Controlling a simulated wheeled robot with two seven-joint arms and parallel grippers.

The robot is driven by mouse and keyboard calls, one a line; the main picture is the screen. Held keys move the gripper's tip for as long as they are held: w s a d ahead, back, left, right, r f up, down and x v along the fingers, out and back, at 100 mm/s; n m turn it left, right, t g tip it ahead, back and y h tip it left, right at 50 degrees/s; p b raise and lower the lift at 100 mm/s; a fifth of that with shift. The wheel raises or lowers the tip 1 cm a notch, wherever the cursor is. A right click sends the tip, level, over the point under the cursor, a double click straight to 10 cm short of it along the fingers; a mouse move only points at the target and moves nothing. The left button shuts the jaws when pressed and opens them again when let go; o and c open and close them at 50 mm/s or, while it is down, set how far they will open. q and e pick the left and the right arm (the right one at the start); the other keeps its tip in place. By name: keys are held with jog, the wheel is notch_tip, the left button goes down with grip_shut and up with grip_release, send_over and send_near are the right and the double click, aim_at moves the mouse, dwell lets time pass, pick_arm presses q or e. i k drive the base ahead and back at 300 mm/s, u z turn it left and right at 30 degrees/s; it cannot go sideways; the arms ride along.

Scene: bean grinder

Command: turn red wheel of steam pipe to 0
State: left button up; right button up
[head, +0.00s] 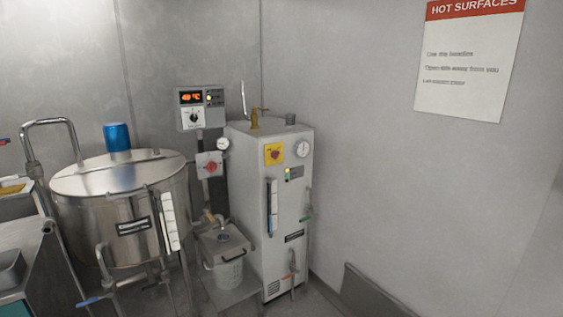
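I cannot make out a clear red wheel on a steam pipe. A round red knob (211,167) on a pale plate is on the back wall, between the steel kettle and the grey boiler cabinet (251,170). A small red part (5,141) shows at the far left edge, too small to identify. A thin pipe (243,97) rises from the cabinet top beside a brass fitting (255,118). A small red handle (288,277) is low on the cabinet front. Neither of my grippers is in view.
A steel kettle (96,215) with a blue cap (117,137) stands at left. A control box (201,108) with an orange display hangs above the knob. A lidded bucket (227,272) sits on a low stand before the cabinet. A counter (47,262) fills the lower left.

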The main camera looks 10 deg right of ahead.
aim_at(212, 167)
jog(key=z, duration=0.7)
jog(key=i, duration=0.75)
jog(key=z, duration=0.6)
jog(key=i, duration=0.95)
jog(key=u, duration=0.6)
jog(key=i, duration=1)
jog(key=u, duration=0.75)
